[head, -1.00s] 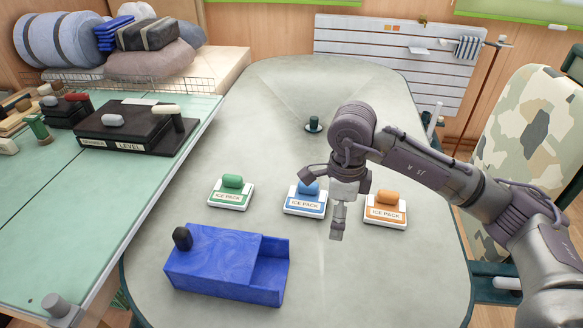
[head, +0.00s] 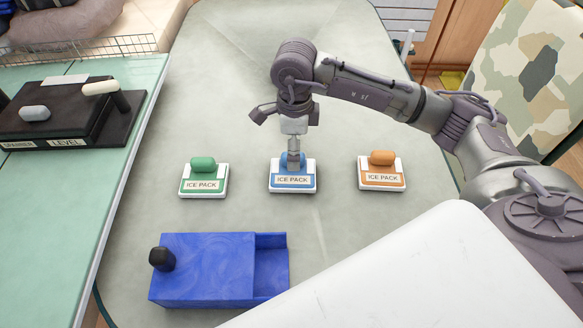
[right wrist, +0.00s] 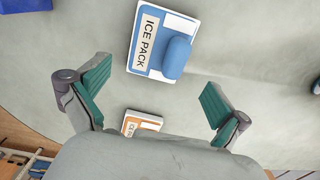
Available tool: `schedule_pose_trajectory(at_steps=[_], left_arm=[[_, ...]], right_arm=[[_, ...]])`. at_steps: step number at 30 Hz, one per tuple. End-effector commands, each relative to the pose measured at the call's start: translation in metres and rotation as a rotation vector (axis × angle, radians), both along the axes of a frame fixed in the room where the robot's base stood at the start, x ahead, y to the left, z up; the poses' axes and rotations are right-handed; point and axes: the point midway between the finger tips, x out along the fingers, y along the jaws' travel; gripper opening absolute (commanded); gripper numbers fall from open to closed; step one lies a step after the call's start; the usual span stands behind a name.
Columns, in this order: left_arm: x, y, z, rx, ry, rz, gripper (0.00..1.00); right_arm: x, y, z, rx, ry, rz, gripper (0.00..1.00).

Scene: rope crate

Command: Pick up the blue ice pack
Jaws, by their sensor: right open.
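The blue ice pack (head: 293,186), a white and blue block with a rounded blue knob and an "ICE PACK" label, sits on the grey table between the green and orange ones. My right gripper (head: 293,163) points down in front of its knob in the head view and partly hides it. In the right wrist view the blue ice pack (right wrist: 146,40) lies beyond the fingertips, not between them. There the right gripper (right wrist: 157,98) is wide open and empty. My left gripper is not in view.
A green ice pack (head: 203,186) stands to the left, an orange ice pack (head: 382,180) to the right. A blue box (head: 205,270) with a black knob and an open right part lies in front. A side table (head: 70,210) holds a black level case (head: 60,125). The table behind is clear.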

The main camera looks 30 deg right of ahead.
Motion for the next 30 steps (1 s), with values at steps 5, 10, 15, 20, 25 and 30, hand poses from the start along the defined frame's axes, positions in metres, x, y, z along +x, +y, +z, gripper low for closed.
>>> schedule_pose_trajectory(at_steps=[5, 10, 15, 20, 25, 30], left_arm=[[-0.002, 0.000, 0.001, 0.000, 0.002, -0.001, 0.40], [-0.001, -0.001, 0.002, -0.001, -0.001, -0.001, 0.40], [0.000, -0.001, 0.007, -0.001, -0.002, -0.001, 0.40], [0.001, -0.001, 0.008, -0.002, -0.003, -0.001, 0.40], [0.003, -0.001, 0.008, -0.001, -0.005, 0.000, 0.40], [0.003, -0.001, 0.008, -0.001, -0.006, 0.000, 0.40]], right_arm=[[-0.001, 0.001, -0.029, 0.000, 0.002, 0.000, 1.00], [0.000, 0.001, -0.040, 0.001, 0.000, 0.001, 1.00], [-0.002, 0.002, -0.062, -0.001, 0.005, 0.000, 1.00], [-0.001, 0.003, -0.083, 0.001, 0.002, 0.001, 1.00], [-0.001, 0.003, -0.090, 0.000, -0.001, 0.002, 1.00], [-0.001, 0.003, -0.090, 0.000, -0.001, 0.002, 0.95]])
